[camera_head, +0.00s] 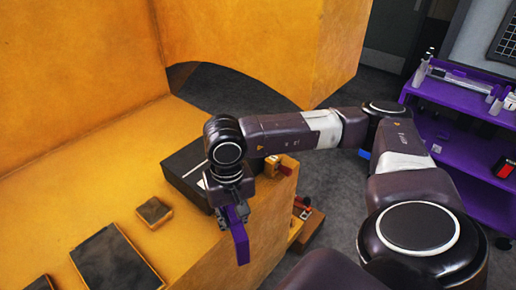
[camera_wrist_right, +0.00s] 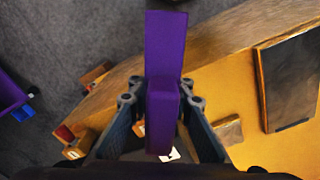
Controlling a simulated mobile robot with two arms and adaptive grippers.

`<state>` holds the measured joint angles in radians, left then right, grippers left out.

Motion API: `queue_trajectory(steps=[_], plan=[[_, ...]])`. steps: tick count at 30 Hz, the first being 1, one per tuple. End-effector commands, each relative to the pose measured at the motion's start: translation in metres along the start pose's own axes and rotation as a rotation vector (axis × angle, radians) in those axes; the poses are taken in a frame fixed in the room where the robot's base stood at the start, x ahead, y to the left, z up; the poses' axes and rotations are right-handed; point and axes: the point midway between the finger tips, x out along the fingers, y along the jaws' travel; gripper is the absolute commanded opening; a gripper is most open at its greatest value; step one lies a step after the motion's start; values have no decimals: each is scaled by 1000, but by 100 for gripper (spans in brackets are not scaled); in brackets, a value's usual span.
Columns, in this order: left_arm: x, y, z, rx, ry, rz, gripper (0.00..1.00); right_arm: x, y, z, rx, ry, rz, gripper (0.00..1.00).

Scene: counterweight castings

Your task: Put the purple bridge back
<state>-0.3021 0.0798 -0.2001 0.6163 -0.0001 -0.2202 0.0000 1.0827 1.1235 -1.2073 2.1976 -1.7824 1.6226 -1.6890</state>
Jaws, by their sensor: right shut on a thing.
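The purple bridge (camera_head: 238,236) hangs upright below my right gripper (camera_head: 231,212) in the head view, near the front edge of the orange casting. In the right wrist view the purple bridge (camera_wrist_right: 165,50) stands between the two fingers of my right gripper (camera_wrist_right: 162,95), which are shut on its middle part. Its long end reaches up the picture, past the fingertips. From these views I cannot tell how high it is above the surface, and no contact with the casting shows. My left gripper is not in view.
The orange casting (camera_head: 190,265) has dark rectangular pads (camera_head: 115,258) and a small dark-topped block (camera_head: 154,211). A dark box (camera_head: 188,170) lies behind the gripper. Small orange and red parts (camera_head: 300,209) sit beyond the edge. A purple cart (camera_head: 460,180) stands right, across grey floor.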

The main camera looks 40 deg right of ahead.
Motion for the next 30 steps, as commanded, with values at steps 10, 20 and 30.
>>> queue_trajectory(steps=[10, 20, 30], plan=[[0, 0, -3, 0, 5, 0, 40, 77, -38, 67, -374, -3, -1, 0], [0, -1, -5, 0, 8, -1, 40, 88, -43, 76, -428, -1, -2, 0], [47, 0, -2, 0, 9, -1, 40, 134, -42, 73, -423, 3, 1, 0]])
